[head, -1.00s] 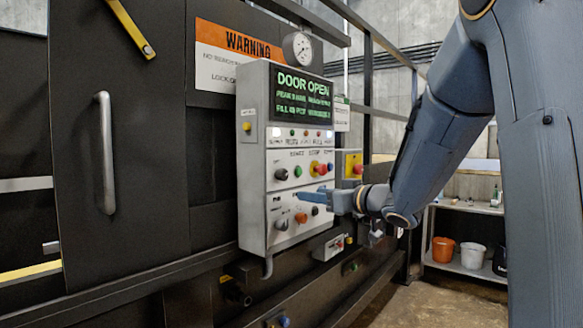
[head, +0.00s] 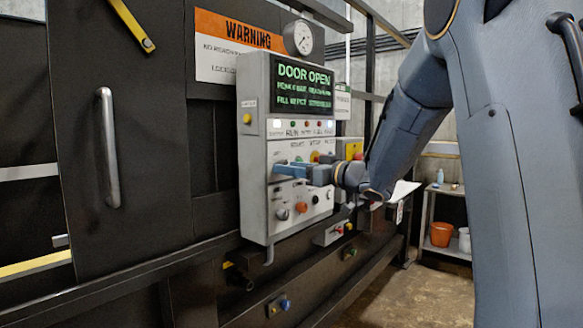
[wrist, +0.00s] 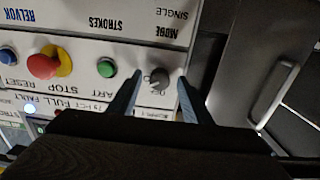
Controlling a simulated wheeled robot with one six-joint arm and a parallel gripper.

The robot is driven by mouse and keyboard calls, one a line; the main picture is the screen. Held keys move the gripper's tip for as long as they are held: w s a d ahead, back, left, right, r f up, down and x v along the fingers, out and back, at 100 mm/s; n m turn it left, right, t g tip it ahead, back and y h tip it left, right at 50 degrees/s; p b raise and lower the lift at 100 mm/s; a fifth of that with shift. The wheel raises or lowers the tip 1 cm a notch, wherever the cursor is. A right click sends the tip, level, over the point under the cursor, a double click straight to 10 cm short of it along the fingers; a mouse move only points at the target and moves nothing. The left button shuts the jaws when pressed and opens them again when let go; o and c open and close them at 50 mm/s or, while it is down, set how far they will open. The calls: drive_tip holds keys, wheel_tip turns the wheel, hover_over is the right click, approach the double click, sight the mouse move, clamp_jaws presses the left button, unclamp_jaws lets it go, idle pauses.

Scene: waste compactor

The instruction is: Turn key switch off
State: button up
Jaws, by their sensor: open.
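The grey control panel (head: 254,190) stands in the middle of the head view, with a lit screen reading DOOR OPEN. My gripper (head: 287,169) is at the panel's upper button row and covers the key switch there. In the wrist view the key switch, a small dark round knob (wrist: 159,80) with a label beside it, shows between the open fingertips of my gripper (wrist: 159,76). No contact with either finger is visible. I cannot tell how deep the fingers reach around it.
A green button (wrist: 107,68) lies just beside one finger, with a red stop button (wrist: 43,65) on yellow and a blue button (wrist: 8,55) beyond. A black knob (head: 282,214) and an orange knob (head: 302,207) sit below my gripper. A door handle (head: 108,147) is at left.

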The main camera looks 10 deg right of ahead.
drive_tip(key=c, duration=1.1)
drive_tip(key=shift+o, duration=0.2)
drive_tip(key=shift+n+b, duration=0.35)
drive_tip(key=shift+n, duration=0.05)
drive_tip(key=n+b, duration=0.8)
drive_tip(key=n, duration=0.3)
drive_tip(key=shift+w, duration=0.1)
drive_tip(key=shift+b, duration=0.35)
drive_tip(key=o, duration=1.1)
drive_tip(key=shift+c, duration=0.2)
